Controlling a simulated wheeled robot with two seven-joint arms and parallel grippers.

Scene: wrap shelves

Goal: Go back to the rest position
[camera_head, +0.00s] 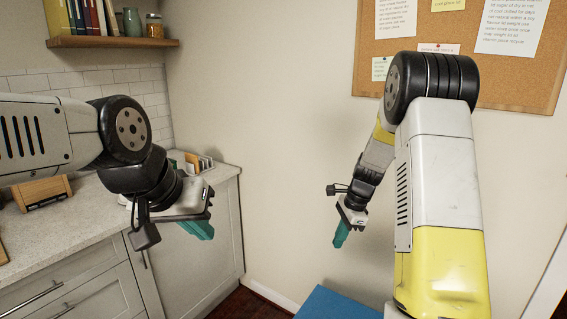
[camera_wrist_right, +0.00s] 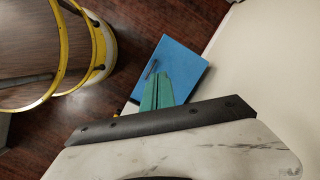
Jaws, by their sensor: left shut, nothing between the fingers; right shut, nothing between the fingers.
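My left gripper (camera_head: 200,229) has green fingers and hangs at the left, in front of the counter's cabinet doors. Its fingers are together with nothing between them. My right gripper (camera_head: 340,238) hangs near the middle, in front of the bare wall, with its green fingers pointing down. In the right wrist view my right gripper (camera_wrist_right: 164,78) shows its two green fingers side by side, shut and empty, with a blue surface beyond them.
A grey counter (camera_head: 90,212) with cabinets runs along the left wall. A wooden shelf (camera_head: 110,42) holds books and jars above. A cork board (camera_head: 500,80) hangs at the upper right. A blue-topped object (camera_head: 335,304) stands low at the bottom; it also shows in the wrist view (camera_wrist_right: 185,60).

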